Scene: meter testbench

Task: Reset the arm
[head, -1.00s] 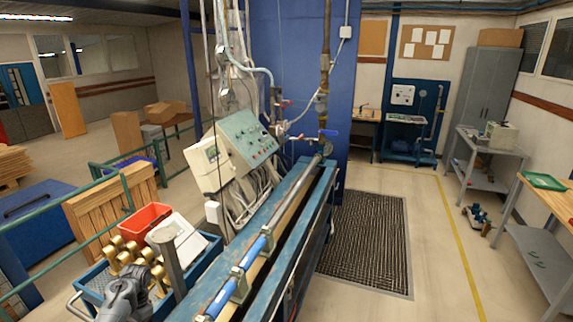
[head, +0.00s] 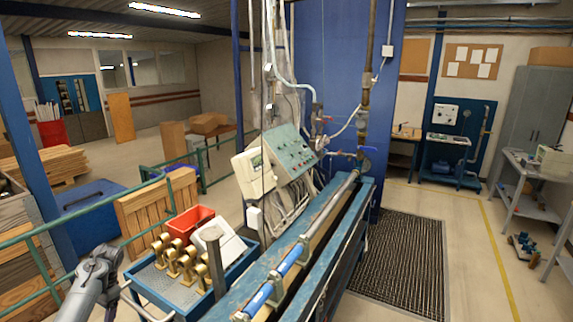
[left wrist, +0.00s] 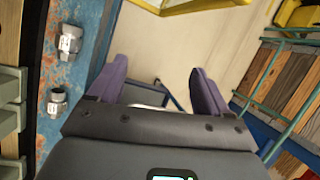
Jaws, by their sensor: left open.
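My left gripper (left wrist: 158,90) shows in the left wrist view with its two purple fingers apart and nothing between them. Beyond the fingers are the pale floor and a thin frame. In the head view, a grey part of my left arm (head: 92,282) stands at the lower left, beside the blue cart (head: 135,272); the fingers cannot be made out there. My right arm and gripper are in neither view.
The cart holds several brass fittings (head: 180,262) and a red bin (head: 188,222). The blue test bench (head: 318,262) runs along its right. Green railings (head: 35,240) and a wooden crate (head: 160,205) are on the left. The aisle at the right is mostly clear.

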